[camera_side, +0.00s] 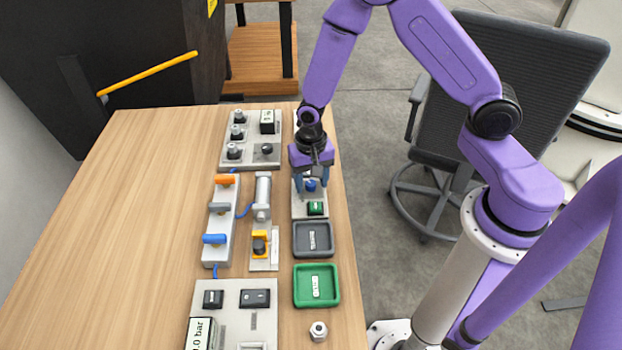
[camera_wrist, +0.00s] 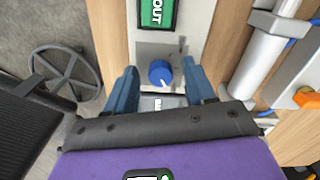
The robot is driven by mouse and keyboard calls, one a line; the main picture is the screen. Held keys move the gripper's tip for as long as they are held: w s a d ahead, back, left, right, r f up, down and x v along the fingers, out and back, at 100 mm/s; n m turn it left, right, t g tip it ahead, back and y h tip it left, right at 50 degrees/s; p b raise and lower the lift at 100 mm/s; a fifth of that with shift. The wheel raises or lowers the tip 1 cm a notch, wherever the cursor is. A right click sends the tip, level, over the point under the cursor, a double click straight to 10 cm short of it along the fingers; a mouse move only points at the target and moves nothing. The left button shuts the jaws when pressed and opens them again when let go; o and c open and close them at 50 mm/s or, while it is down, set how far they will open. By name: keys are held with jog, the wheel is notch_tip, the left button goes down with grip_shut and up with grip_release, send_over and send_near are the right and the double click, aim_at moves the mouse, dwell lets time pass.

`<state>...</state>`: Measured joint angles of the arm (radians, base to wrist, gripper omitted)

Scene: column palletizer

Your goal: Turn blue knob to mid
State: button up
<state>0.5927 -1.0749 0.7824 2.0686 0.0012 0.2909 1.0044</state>
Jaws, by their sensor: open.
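The blue knob (camera_wrist: 160,73) sits on a light grey panel (camera_wrist: 198,20) and has a pale pointer mark on its face. In the side view the blue knob (camera_side: 310,185) shows just below my gripper. My gripper (camera_side: 311,187) points down over the panel, with its blue fingers apart. In the wrist view my gripper (camera_wrist: 160,85) has one finger on each side of the knob, with gaps visible. I cannot tell how far the fingertips are above the panel. A green label reading OUT (camera_wrist: 157,12) is on the same panel.
A dark grey tray (camera_side: 332,238) and a green tray (camera_side: 338,285) stand in front of the panel. A block with orange, grey and blue levers (camera_side: 211,257) and a cylinder (camera_side: 263,190) stand to the left. The wooden table (camera_side: 130,220) is clear at far left.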

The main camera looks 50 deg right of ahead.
jog(key=shift+c, duration=0.3)
grip_shut()
jog(key=n, duration=0.6)
jog(key=shift+d, duration=0.1)
jog(key=n, duration=0.5)
jog(key=shift+w+n, duration=0.1)
jog(key=shift+n, duration=0.3)
jog(key=shift+o, duration=0.3)
grip_release()
